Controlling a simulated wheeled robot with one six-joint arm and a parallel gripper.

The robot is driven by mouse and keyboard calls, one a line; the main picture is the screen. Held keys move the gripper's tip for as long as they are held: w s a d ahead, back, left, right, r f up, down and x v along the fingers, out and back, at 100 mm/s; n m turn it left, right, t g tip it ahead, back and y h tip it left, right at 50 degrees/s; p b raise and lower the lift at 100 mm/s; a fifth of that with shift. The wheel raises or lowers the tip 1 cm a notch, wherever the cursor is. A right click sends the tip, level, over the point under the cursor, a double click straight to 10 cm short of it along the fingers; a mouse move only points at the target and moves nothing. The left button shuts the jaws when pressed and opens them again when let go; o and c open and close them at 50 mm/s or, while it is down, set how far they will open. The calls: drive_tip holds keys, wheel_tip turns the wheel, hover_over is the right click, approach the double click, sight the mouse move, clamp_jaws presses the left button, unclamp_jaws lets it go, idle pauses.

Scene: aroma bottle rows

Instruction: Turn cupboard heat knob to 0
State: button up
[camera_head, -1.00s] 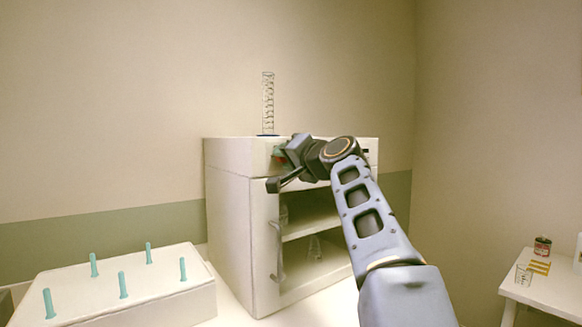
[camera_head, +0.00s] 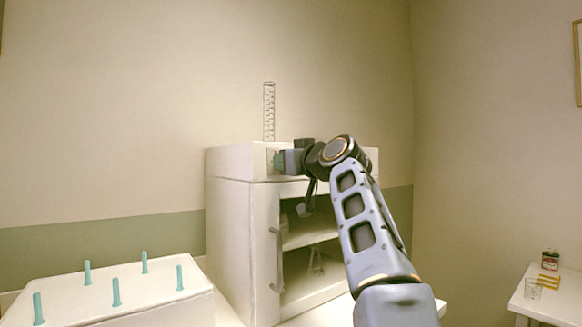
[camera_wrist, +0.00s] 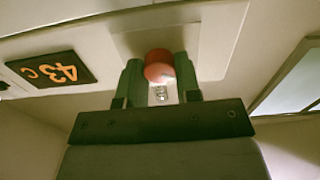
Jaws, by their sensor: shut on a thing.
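The white cupboard (camera_head: 228,210) stands against the wall, its lower front open onto shelves. In the wrist view, the red heat knob (camera_wrist: 158,66) sits on the cupboard's top panel between the two fingers of my gripper (camera_wrist: 160,78), which is shut on it. A dark display (camera_wrist: 52,72) on the panel, seen tilted and upside down, reads about 43 C in orange. In the head view my gripper (camera_head: 280,161) is at the left part of the front panel, and the knob is hidden there.
A clear graduated cylinder (camera_head: 269,112) stands on the cupboard. A white rack (camera_head: 150,303) with several teal pegs is at lower left. A small table (camera_head: 550,303) at right holds a can (camera_head: 550,258) and a glass (camera_head: 532,289). Glassware (camera_head: 316,262) sits inside the cupboard.

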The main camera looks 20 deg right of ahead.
drive_tip(key=n, duration=0.4)
drive_tip(key=n+b, duration=0.1)
drive_tip(key=n, duration=0.1)
drive_tip(key=shift+w+f, duration=0.15)
drive_tip(key=shift+f, duration=0.15)
drive_tip(key=shift+n, duration=0.3)
drive_tip(key=o, duration=0.9)
drive_tip(key=shift+r, duration=0.2)
drive_tip(key=s+d+b, duration=0.1)
drive_tip(key=s, duration=0.3)
drive_tip(key=s+b, duration=0.1)
drive_tip(key=s, duration=0.4)
drive_tip(key=s+d+b, duration=0.1)
drive_tip(key=s, duration=0.3)
drive_tip(key=shift+s+d, duration=0.35)
drive_tip(key=shift+s, duration=0.05)
